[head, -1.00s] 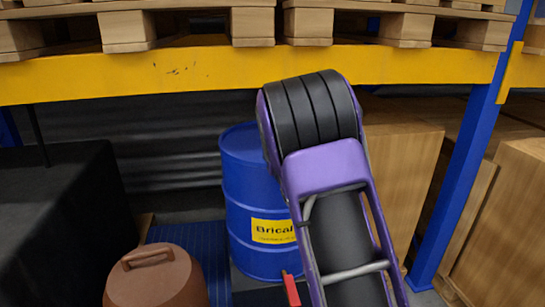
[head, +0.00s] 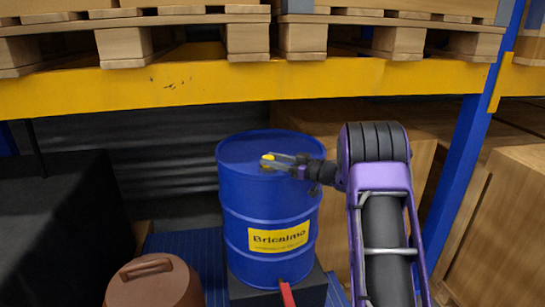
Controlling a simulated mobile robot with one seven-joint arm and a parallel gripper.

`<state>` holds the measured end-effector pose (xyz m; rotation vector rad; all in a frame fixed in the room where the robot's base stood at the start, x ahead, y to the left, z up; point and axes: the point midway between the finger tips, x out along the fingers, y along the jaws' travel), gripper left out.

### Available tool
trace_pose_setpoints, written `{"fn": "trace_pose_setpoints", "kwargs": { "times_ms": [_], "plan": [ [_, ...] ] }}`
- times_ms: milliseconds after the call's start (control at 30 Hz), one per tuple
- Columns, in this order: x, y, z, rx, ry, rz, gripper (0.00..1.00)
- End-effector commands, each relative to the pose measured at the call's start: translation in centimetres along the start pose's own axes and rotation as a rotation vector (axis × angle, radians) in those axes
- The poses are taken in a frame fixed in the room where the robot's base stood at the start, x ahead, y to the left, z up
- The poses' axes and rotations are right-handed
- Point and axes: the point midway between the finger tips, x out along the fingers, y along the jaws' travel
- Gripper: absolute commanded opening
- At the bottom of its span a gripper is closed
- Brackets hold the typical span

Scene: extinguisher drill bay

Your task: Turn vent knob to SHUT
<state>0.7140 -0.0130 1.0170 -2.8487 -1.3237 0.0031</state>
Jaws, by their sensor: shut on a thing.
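A blue drum (head: 240,205) with a yellow Bricalmo label stands upright on a dark base under the yellow shelf beam. The fingers partly cover the knob. Its pointing direction and any SHUT marking are too small to make out.
A brown canister (head: 155,287) with a handle stands at lower left, beside a black covered block (head: 55,215). A red bar (head: 287,294) rises in front of the drum. Wooden crates (head: 500,215) and a blue rack post (head: 460,165) flank my arm on the right.

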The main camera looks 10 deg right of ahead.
Motion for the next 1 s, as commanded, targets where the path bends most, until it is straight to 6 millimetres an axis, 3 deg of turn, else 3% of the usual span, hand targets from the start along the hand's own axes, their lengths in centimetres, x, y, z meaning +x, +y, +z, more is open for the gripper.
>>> {"fn": "trace_pose_setpoints", "kwargs": {
  "times_ms": [733, 767, 900, 1000],
  "plan": [
    [0.14, 0.17, -0.3, -0.003, 0.006, -0.087, 0.0],
    [0.14, 0.17, -0.3, -0.003, 0.006, -0.087, 0.51],
    [0.13, 0.15, -0.22, -0.003, 0.004, -0.087, 0.76],
    [0.11, 0.14, -0.17, -0.002, 0.003, -0.087, 0.77]
  ]
}}
